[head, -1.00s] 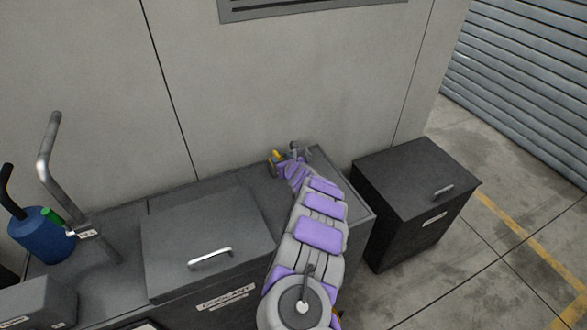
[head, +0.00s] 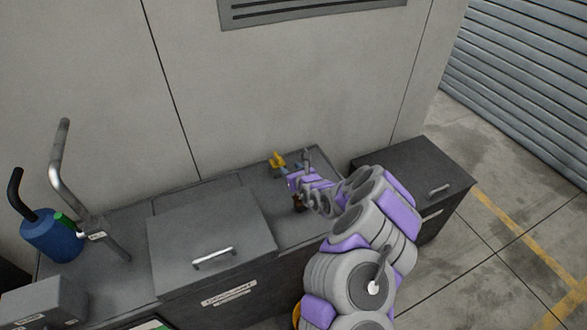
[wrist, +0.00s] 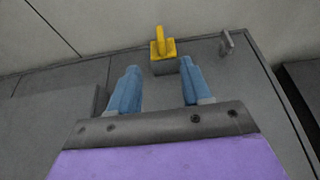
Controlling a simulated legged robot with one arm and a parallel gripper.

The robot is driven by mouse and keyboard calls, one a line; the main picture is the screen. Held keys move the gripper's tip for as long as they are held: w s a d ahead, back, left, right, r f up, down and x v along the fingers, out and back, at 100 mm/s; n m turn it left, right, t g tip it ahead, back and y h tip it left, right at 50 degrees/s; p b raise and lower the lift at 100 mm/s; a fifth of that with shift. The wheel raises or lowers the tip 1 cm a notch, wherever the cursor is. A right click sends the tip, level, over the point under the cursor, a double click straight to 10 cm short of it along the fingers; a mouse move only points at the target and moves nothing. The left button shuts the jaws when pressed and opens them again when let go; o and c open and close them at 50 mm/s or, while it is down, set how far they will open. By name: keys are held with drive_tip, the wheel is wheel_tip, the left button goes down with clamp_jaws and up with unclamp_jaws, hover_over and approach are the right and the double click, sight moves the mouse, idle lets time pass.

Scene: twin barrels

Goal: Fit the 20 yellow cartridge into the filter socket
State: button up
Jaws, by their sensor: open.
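A yellow cartridge (wrist: 163,47) with a square base and an upright tab sits on a small grey block (wrist: 165,66) on the bench top, near the wall. The yellow cartridge also shows in the head view (head: 277,160). I cannot tell whether the grey block is the filter socket or how deep the yellow piece sits. My gripper (wrist: 159,66) is open, with its two blue fingers apart and nothing seen between them. It points toward the yellow cartridge and is short of it. In the head view, my gripper (head: 286,172) is just in front of the cartridge.
A grey upright fitting (wrist: 226,42) stands to the right of the cartridge. A dark lidded box (head: 210,225) with a handle stands to the left. A blue canister (head: 52,238) and a bent metal pipe (head: 55,165) are at far left. A dark cabinet (head: 415,175) stands at right.

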drive_tip(key=shift+p+v, duration=0.4)
drive_tip(key=shift+v, duration=0.6)
